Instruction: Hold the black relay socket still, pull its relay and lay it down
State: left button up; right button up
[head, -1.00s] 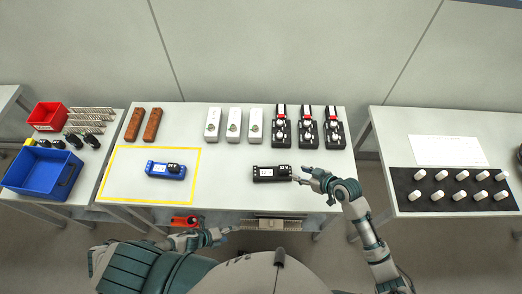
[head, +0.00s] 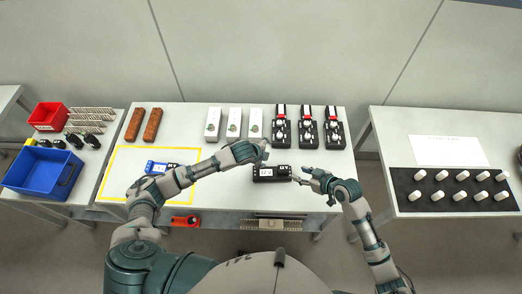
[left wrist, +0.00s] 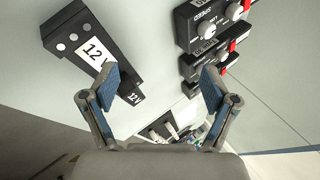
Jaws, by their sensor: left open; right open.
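The black relay socket (head: 263,176) lies on the middle table near its front edge, with a white label. Its black relay (head: 284,170) sits at the right end. In the left wrist view the socket (left wrist: 85,38) is at upper left, labelled 12V, and the relay (left wrist: 131,97) is partly behind a finger. My left gripper (head: 264,150) is open just behind the socket; its fingers (left wrist: 156,88) show empty. My right gripper (head: 300,175) is open at the relay end of the socket; whether it touches is too small to tell.
A blue socket (head: 157,167) inside the yellow outline (head: 198,165) is partly hidden by my left arm. White boxes (head: 234,124) and black knob units (head: 308,130) stand at the back. A blue bin (head: 40,172) and red bin (head: 47,116) are left.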

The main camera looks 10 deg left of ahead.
pick_arm(q)
notch_tip(320, 180, up, 3)
jog(key=n+g+y, duration=0.2)
jog(key=n+g, duration=0.1)
notch_tip(320, 180, up, 5)
jog(key=n+g+y, duration=0.1)
jog(key=n+g, duration=0.1)
jog(key=g, duration=0.2)
send_over(262, 172)
notch_tip(262, 172, down, 16)
jog(key=shift+s+f, duration=0.1)
jog(key=shift+f, duration=0.05)
jog(key=shift+a+f, duration=0.2)
jog(key=shift+f, duration=0.35)
jog(key=shift+d, duration=0.1)
jog(key=c, duration=1.4)
